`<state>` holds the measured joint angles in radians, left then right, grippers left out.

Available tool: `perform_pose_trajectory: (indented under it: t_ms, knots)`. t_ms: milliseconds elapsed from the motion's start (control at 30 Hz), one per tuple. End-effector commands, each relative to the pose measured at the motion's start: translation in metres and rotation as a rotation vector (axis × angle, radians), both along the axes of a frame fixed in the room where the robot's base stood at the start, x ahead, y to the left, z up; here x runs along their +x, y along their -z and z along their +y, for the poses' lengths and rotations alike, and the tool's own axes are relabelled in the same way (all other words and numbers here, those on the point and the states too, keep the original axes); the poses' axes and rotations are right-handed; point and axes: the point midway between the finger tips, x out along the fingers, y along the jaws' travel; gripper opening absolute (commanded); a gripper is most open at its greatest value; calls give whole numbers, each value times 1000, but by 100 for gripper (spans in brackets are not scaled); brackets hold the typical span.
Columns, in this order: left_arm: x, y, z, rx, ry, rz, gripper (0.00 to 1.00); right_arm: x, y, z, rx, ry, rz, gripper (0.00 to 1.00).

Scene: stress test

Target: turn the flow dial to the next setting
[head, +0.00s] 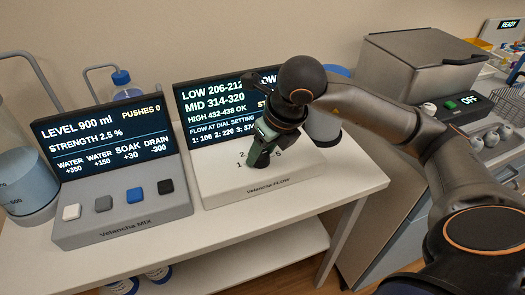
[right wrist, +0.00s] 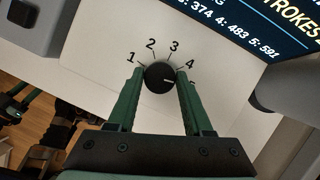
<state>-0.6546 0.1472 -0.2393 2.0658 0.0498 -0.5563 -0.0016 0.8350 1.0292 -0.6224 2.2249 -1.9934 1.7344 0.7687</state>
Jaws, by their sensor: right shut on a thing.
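In the head view the right gripper (head: 259,158) comes down onto the unit and hides the dial.
The flow unit's screen (head: 210,103) stands behind the dial, partly covered by my right arm. The mix unit (head: 125,220), with several buttons, stands to the left on the same table. A grey machine (head: 415,60) reading OFF is at the right. The table's front strip is clear.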

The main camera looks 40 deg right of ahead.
Motion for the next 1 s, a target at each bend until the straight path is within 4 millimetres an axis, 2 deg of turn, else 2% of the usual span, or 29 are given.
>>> perform_pose_trajectory:
  t_ms: [567,600,833,1000]
  knots:
    - [-2,3,1,3,-1,6,50,0,0,0,0,40,0,0]
    - [-2,3,1,3,-1,6,50,0,0,0,0,40,0,53]
    - [-2,5,1,4,-1,8,50,0,0,0,0,39,1,79]
    - [-2,5,1,4,-1,8,50,0,0,0,-1,38,1,80]
